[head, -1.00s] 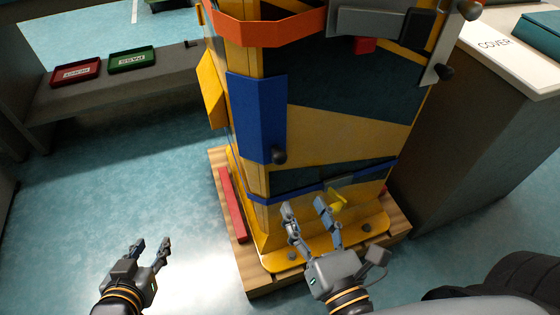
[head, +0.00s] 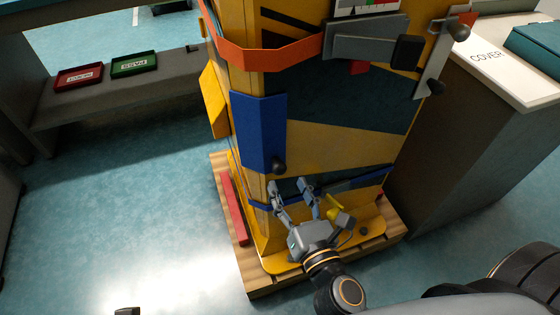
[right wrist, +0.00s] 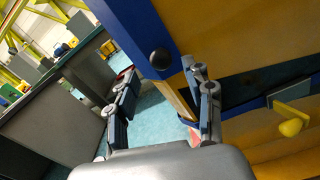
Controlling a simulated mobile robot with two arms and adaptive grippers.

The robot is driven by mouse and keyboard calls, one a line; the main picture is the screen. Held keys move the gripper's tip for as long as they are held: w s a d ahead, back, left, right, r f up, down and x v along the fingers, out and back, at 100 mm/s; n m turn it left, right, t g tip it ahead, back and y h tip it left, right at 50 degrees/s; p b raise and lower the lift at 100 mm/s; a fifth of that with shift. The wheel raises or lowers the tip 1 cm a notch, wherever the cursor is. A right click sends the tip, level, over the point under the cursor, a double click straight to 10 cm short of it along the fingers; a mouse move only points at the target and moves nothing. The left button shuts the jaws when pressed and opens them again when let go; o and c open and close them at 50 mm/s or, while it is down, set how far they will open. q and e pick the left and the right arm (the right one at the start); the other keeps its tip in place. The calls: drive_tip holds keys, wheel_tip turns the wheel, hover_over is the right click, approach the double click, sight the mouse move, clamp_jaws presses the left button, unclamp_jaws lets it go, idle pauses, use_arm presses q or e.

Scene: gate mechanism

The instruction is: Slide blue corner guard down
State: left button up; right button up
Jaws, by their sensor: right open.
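The blue corner guard (head: 256,128) is a tall angled plate upright on the near left corner of the yellow gate post, with a black knob (head: 278,167) low on its right face. In the right wrist view the guard (right wrist: 130,18) and its knob (right wrist: 161,59) show ahead between the fingers. My right gripper (head: 288,186) is open and empty, fingers pointing up, just below the knob and apart from it as far as I can tell. Only a small dark piece at the bottom edge of the head view, seemingly my left gripper (head: 127,311), shows; its fingers are unclear.
An orange band (head: 268,55) wraps the post above the guard, and a thin blue strip (head: 340,187) runs round it below. A yellow knob (head: 337,208) sits right of my right gripper. The post stands on a wooden pallet (head: 252,278). Floor to the left is clear.

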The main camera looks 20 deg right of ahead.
sight(281, 172)
use_arm(q)
drive_tip(key=shift+p+x, duration=0.75)
drive_tip(key=shift+x, duration=2)
use_arm(e)
drive_tip(key=shift+w+a, duration=0.1)
drive_tip(key=shift+w, duration=3.1)
use_arm(q)
drive_tip(key=shift+d, duration=0.1)
use_arm(e)
clamp_jaws()
